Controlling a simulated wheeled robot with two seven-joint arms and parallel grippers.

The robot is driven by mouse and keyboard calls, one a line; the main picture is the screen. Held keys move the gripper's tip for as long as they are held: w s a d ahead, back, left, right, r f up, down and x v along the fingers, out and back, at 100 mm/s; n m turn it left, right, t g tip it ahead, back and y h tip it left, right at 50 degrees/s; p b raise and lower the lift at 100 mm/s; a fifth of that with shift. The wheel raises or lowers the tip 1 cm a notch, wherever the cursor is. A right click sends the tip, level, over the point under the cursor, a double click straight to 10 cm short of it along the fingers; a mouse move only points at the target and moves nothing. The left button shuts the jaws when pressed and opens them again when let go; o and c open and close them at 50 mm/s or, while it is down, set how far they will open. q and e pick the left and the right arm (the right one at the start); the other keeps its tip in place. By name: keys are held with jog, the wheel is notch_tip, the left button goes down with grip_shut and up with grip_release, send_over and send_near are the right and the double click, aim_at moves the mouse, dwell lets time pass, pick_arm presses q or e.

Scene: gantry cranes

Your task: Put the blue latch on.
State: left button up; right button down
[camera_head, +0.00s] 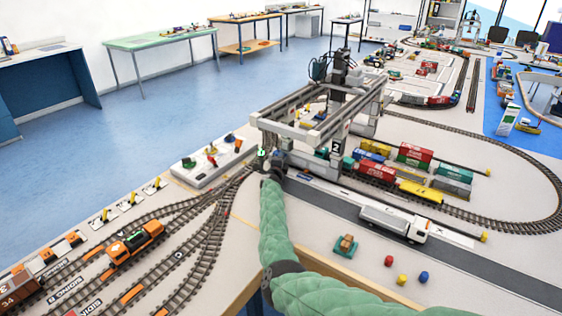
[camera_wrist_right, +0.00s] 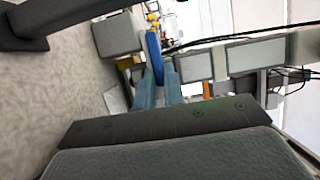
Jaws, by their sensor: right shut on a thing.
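The blue latch (camera_wrist_right: 154,50) shows in the right wrist view as a narrow, upright blue piece between my right gripper's (camera_wrist_right: 158,82) fingertips. The fingers are shut on its lower part; its upper part stands clear of them. In the head view my right arm reaches up to the near left corner of the gantry crane (camera_head: 312,128), where the right gripper (camera_head: 266,165) is small and its grip on the latch cannot be made out. The latch's exact contact with the crane is hidden. My left gripper is not in view.
A board with coloured levers (camera_head: 212,162) lies left of my right gripper. Rail wagons (camera_head: 376,172) stand right of the crane, and a white truck (camera_head: 395,222) stands on the grey road. An orange locomotive (camera_head: 135,243) is on the left tracks. Grey beams (camera_wrist_right: 240,58) lie close by in the wrist view.

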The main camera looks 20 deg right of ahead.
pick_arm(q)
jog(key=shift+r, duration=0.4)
pick_arm(e)
jog(key=shift+f, duration=0.1)
jog(key=c, duration=1.5)
grip_release()
jog(key=shift+s, duration=0.1)
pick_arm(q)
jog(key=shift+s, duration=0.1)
pick_arm(e)
jog(key=shift+s+a+f, duration=0.1)
jog(key=shift+f, duration=0.05)
